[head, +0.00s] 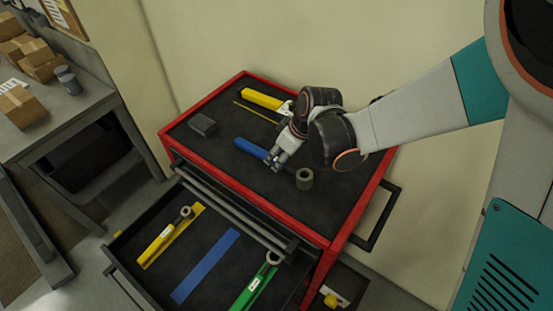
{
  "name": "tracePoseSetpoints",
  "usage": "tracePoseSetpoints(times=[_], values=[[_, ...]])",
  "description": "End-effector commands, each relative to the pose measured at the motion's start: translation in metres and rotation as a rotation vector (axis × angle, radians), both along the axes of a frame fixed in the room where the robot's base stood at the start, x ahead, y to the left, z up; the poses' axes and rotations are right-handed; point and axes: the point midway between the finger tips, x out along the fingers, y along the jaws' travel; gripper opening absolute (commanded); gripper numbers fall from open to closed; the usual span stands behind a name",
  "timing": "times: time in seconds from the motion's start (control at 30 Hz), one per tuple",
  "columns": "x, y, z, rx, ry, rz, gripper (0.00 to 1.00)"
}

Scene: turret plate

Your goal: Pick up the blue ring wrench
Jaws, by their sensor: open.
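The blue ring wrench (250,147) lies on the black top of the red tool cart.
A dark grey block (202,124), a yellow tool (262,99) and a thin yellow stick (256,111) lie on the top. The open drawer (202,253) holds yellow and green wrenches and a bare blue strip.

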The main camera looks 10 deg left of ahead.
Motion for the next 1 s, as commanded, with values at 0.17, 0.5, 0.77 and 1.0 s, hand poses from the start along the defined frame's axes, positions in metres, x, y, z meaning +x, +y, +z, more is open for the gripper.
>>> tracePoseSetpoints(times=[0.17,0.5,0.77,1.0], values=[[0.004,0.009,-0.028,0.0,0.0,0.0,0.47],[0.005,0.011,-0.03,0.0,0.0,-0.001,0.33],[0.005,0.011,-0.03,0.001,-0.001,-0.001,0.0],[0.005,0.011,-0.029,0.001,-0.001,-0.001,0.0]])
